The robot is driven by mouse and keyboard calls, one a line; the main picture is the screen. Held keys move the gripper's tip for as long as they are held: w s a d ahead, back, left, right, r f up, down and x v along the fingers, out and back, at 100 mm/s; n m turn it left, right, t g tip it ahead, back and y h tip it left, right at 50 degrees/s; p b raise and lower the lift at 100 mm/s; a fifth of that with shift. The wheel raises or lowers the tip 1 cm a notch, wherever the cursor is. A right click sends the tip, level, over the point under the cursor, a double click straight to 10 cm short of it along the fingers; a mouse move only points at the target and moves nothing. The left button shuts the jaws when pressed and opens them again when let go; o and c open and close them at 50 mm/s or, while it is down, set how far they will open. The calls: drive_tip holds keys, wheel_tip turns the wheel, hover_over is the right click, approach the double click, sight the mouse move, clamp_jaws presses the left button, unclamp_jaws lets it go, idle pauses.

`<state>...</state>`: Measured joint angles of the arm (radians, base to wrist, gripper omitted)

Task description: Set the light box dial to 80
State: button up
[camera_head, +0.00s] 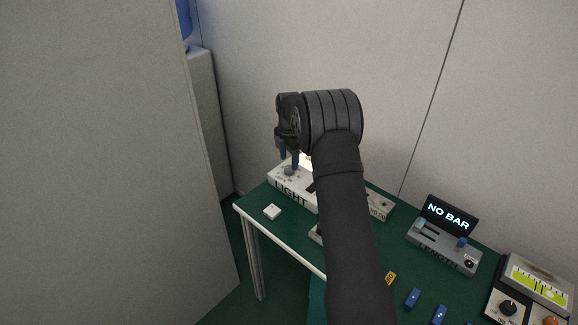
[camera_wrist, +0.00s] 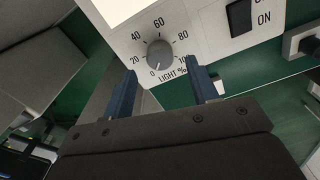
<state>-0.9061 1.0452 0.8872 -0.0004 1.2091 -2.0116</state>
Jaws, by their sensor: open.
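The white light box (camera_head: 282,186), marked LIGHT, stands at the far left end of the green table, partly hidden by my arm in the head view. In the wrist view its panel (camera_wrist: 212,45) fills the top. The round grey dial (camera_wrist: 160,54) carries a scale from 0 to 100. Its white pointer mark is at the lower left, close to 0. My gripper (camera_wrist: 162,72) is open, with one blue finger on each side of the dial's lower part and gaps between them. In the head view my gripper (camera_head: 289,154) points down over the box.
A black ON switch (camera_wrist: 239,17) is right of the dial. A small white block (camera_head: 272,212) lies in front of the box. A grey device reading NO BAR (camera_head: 447,213) and blue pieces (camera_head: 412,298) are further right. A grey partition (camera_head: 95,160) stands at left.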

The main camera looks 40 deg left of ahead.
sight(289, 168)
drive_tip(key=shift+f, duration=1.8)
drive_tip(key=c, duration=1)
